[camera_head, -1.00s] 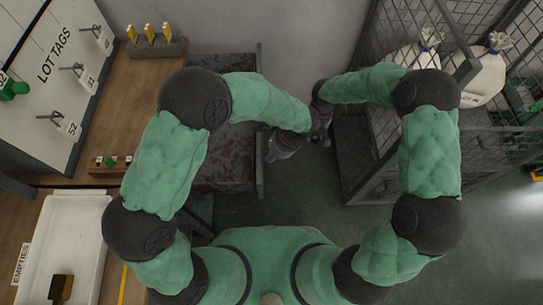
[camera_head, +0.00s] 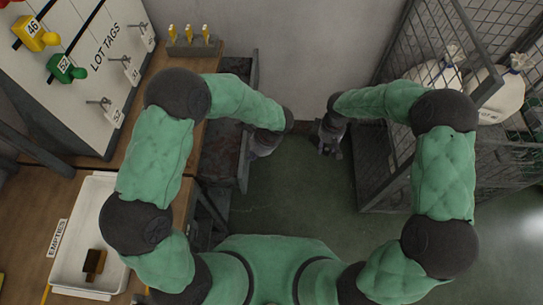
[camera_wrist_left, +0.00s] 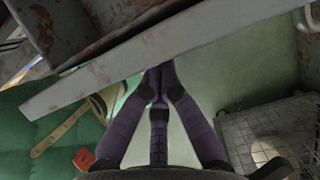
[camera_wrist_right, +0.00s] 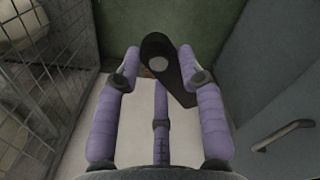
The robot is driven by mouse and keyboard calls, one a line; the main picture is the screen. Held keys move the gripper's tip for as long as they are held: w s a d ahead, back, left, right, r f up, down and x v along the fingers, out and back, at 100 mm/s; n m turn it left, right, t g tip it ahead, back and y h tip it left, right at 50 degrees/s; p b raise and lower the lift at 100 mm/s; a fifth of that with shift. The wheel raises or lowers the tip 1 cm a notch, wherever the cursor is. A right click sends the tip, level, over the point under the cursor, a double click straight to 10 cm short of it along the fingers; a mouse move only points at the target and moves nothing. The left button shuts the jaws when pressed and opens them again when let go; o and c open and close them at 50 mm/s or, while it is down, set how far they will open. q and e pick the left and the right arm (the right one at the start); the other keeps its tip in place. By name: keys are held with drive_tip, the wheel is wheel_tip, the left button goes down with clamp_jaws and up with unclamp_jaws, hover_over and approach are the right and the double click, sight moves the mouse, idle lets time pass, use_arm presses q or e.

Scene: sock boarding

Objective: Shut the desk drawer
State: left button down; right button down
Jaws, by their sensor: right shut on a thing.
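The desk drawer (camera_head: 221,160) sticks out part way from the desk's right side, with a rust-stained inside. My left gripper (camera_head: 262,146) is at its front edge. In the left wrist view its purple fingers (camera_wrist_left: 160,80) converge, empty, against or very near the drawer's long grey front panel (camera_wrist_left: 200,42); contact is unclear. My right gripper (camera_head: 329,143) is over the floor gap, right of the drawer. In the right wrist view its fingers (camera_wrist_right: 160,68) close on a dark flat piece (camera_wrist_right: 165,58) with a round pale spot. A grey panel with a bar handle (camera_wrist_right: 285,135), apparently the drawer front, is beside it.
The wooden desk (camera_head: 180,90) is at the left, with a yellow-tool rack (camera_head: 190,48), a lot tag board (camera_head: 85,75) and a white tray (camera_head: 68,240). A wire cage (camera_head: 405,60) with white sacks stands at the right. Green floor (camera_head: 300,195) is clear between.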

use_arm(q)
drive_tip(key=a+p, duration=0.1)
drive_tip(key=a, duration=1.4)
use_arm(e)
drive_tip(key=shift+r, duration=0.6)
